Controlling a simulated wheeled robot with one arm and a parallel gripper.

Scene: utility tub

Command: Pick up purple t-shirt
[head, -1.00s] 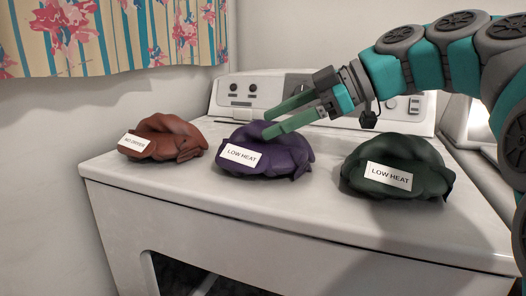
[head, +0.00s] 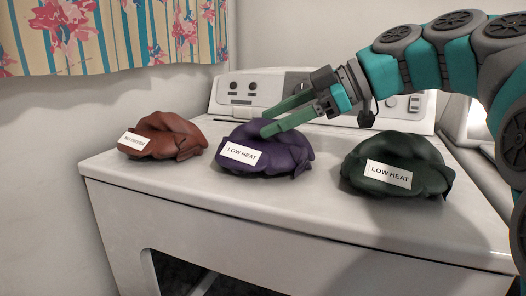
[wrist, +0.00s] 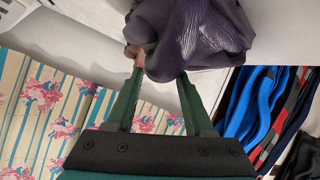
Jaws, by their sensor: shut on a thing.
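The purple t-shirt (head: 268,150) is a crumpled bundle on top of the white machine, between two other bundles. A white "LOW HEAT" label (head: 241,154) is on its front left. My gripper (head: 266,126) reaches in from the right, with its green fingers at the top of the purple bundle. In the wrist view the purple cloth (wrist: 195,35) lies at the fingertips (wrist: 160,70), and a fold of it sits between them. The gripper is shut on this cloth. The shirt still appears to rest on the machine top.
A brown-red bundle (head: 165,137) with a label sits to the left. A dark green bundle (head: 397,167) labelled "LOW HEAT" sits to the right. The machine's control panel (head: 255,92) stands behind. The front strip of the white top (head: 250,204) is clear.

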